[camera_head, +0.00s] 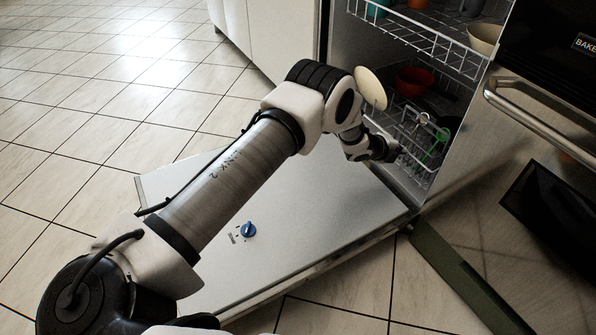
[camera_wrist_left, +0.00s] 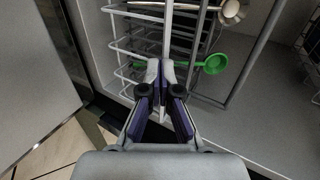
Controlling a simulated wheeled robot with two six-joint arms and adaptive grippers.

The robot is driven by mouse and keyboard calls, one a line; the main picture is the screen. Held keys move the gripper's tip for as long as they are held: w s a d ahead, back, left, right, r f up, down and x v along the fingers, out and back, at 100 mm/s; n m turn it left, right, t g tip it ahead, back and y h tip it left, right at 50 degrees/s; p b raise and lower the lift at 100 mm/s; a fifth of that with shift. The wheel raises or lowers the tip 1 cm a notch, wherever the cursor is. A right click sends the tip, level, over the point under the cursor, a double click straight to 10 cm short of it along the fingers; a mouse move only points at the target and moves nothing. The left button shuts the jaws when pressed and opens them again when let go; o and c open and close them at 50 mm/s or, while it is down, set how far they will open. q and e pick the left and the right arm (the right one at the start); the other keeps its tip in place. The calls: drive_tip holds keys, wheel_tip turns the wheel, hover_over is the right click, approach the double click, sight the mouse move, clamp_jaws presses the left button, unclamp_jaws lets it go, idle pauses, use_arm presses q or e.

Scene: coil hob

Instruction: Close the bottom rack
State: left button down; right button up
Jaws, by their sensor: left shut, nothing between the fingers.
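The bottom rack (camera_head: 408,167) is a white wire rack low in the open dishwasher, with its front near the opening. It holds a red bowl (camera_head: 414,80), a cream plate (camera_head: 370,88) and a green utensil (camera_head: 436,146). My left gripper (camera_head: 391,150) is at the front of the rack, shut and empty. In the left wrist view the shut fingers (camera_wrist_left: 162,70) point at the rack's white wires (camera_wrist_left: 122,47), with the green ladle (camera_wrist_left: 213,64) just beyond. Whether the fingers touch the wires cannot be told. My arm hides part of the rack. My right gripper is out of view.
The dishwasher door (camera_head: 310,215) is folded down, with a blue knob (camera_head: 248,230) on it. The upper rack (camera_head: 440,45) holds cups and a bowl (camera_head: 485,38). An oven handle (camera_head: 540,115) is at the right. The tiled floor (camera_head: 90,110) at the left is clear.

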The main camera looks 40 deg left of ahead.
sight(412, 145)
use_arm(q)
drive_tip(key=w, duration=0.1)
drive_tip(key=w+d+b, duration=0.1)
drive_tip(key=w, duration=0.2)
drive_tip(key=shift+w+d+f+b, duration=0.1)
drive_tip(key=shift+w+d+b, duration=0.05)
drive_tip(key=shift+d+b, duration=0.2)
drive_tip(key=shift+w+d, duration=0.1)
drive_tip(key=shift+w, duration=0.1)
